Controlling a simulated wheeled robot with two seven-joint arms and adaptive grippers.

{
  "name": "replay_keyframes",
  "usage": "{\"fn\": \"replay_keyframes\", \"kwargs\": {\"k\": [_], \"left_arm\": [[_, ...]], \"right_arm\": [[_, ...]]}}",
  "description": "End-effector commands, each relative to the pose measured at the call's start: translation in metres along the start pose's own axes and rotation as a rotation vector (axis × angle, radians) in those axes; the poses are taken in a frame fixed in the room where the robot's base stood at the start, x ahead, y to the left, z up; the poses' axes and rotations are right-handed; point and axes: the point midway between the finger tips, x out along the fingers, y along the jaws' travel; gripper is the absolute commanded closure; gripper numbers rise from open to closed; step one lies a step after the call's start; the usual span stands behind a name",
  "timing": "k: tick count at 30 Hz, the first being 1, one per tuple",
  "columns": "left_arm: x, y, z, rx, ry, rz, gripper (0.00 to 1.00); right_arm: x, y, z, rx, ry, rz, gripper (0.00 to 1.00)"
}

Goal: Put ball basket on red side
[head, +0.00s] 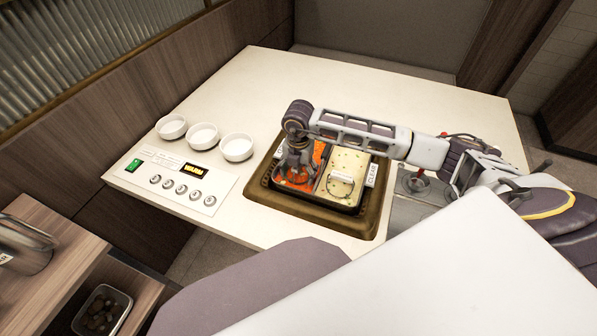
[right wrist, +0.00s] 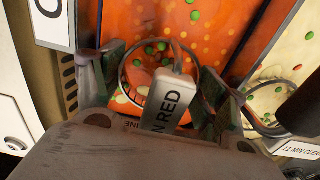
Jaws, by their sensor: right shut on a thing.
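The pot has an orange-red broth side (head: 319,152) on the left and a pale, cream-coloured side (head: 345,165) on the right. My right gripper (head: 298,168) is over the red side, pointing down. In the right wrist view it is shut on the handle of a round wire basket (right wrist: 124,78), whose tag (right wrist: 165,105) partly reads "N RED". The basket ring is over the red broth; I cannot tell how deep it sits. Its contents are mostly hidden. A second basket (head: 340,183) is in the pale side, with a tag (right wrist: 298,148) reading "11 MIN CLEAR". My left gripper is out of view.
Several white bowls (head: 204,136) stand left of the pot, behind a control panel (head: 175,180) with knobs and a green switch. A "CLEAR" sign (head: 372,173) is at the pot's right edge. The counter's far part (head: 380,95) is clear.

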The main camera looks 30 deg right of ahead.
Motion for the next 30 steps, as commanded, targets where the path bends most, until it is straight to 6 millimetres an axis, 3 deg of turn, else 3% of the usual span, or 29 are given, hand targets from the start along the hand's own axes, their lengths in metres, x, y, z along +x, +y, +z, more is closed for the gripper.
{"fn": "replay_keyframes", "kwargs": {"k": [7, 8, 13, 17, 18, 20, 30], "left_arm": [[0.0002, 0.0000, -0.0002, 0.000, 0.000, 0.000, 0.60], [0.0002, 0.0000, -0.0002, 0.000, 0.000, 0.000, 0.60], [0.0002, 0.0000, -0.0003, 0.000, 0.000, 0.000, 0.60], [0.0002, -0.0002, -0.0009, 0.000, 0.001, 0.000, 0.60], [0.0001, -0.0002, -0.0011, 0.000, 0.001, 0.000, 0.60], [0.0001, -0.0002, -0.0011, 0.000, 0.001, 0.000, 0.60], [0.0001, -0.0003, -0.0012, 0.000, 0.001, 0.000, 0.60]], "right_arm": [[0.0016, -0.0002, -0.0006, 0.000, 0.001, -0.001, 0.56], [0.0017, -0.0002, -0.0006, 0.000, 0.001, -0.001, 0.23], [0.0015, -0.0003, -0.0005, 0.000, 0.001, -0.001, 0.02], [0.0012, -0.0006, -0.0002, 0.001, 0.001, -0.002, 0.02], [0.0017, -0.0010, -0.0003, 0.001, 0.001, -0.003, 0.09], [0.0016, -0.0011, -0.0002, 0.001, 0.001, -0.004, 0.05], [0.0012, -0.0016, 0.0004, 0.002, 0.000, -0.005, 0.05]]}}
